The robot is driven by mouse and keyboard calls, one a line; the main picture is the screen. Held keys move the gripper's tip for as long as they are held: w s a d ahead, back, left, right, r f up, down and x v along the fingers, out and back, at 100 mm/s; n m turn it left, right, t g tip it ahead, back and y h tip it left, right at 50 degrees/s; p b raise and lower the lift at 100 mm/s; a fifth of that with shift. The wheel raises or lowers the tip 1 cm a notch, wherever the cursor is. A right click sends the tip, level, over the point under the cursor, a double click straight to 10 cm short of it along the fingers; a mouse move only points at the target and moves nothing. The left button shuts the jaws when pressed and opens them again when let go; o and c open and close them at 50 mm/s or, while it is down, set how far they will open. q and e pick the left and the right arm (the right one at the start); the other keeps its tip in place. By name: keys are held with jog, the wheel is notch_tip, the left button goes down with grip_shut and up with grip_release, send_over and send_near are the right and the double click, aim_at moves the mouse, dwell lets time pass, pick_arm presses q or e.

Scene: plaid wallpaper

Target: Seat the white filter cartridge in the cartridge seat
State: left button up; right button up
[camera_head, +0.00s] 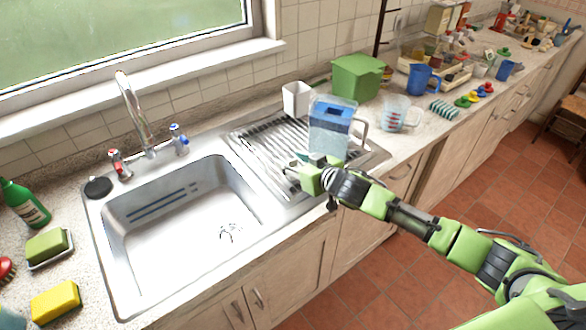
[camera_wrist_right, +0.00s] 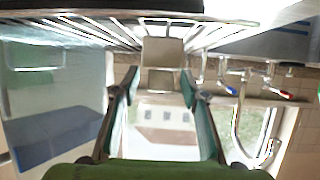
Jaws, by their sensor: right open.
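A clear water pitcher (camera_head: 328,140) with a blue upper insert (camera_head: 335,117) stands on the drainboard beside the sink. It also shows at the left of the right wrist view as a blurred blue and clear shape (camera_wrist_right: 42,140). My right gripper (camera_head: 302,157) is just left of the pitcher, low over the drainboard. In the right wrist view its two teal fingers (camera_wrist_right: 153,95) are apart, with nothing seen gripped between them. I cannot make out the white filter cartridge for certain, and the cartridge seat is not clearly visible. My left gripper is out of view.
A white open holder (camera_head: 297,98) stands behind the ribbed drainboard (camera_head: 255,140). A green box (camera_head: 358,76), measuring jug (camera_head: 397,113) and blue jug (camera_head: 420,79) stand further right. The sink basin (camera_head: 185,225) is empty. The faucet (camera_head: 136,110) rises behind it.

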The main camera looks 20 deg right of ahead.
jog(key=c, duration=0.9)
jog(key=shift+r, duration=0.1)
